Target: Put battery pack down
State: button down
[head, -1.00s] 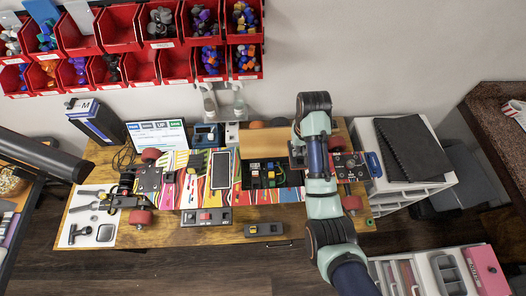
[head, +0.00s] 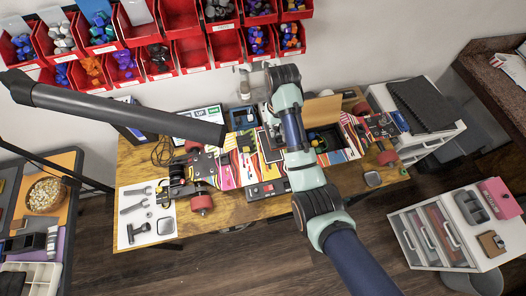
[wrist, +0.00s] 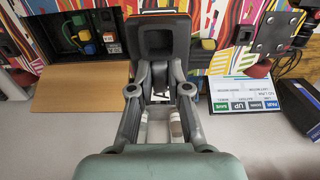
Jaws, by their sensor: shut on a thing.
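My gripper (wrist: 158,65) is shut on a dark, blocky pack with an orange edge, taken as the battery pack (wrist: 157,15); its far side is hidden. In the head view my gripper (head: 269,122) is over the colourful striped board (head: 248,172), left of its open black bay. The bay (head: 324,138) shows small coloured connectors, clearer in the wrist view (wrist: 90,40). The pack is hard to make out in the head view behind my arm. I cannot tell whether it touches the board.
A wooden panel (head: 322,108) stands behind the bay. A screen (head: 198,124) and a dark box (wrist: 298,105) are to the side. A white mat with tools (head: 131,216) lies at the table's left. Red bins (head: 182,50) hang on the wall. A drawer unit (head: 433,228) stands at right.

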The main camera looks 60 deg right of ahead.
aim_at(276, 138)
notch_tip(276, 138, down, 18)
jog(key=shift+r+b, duration=0.2)
jog(key=shift+b, duration=0.75)
jog(key=shift+f, duration=0.2)
jog(key=c, duration=1.1)
grip_release()
jog(key=shift+c, duration=0.2)
notch_tip(276, 138, up, 12)
jog(key=shift+r+p, duration=0.2)
jog(key=shift+p, duration=0.3)
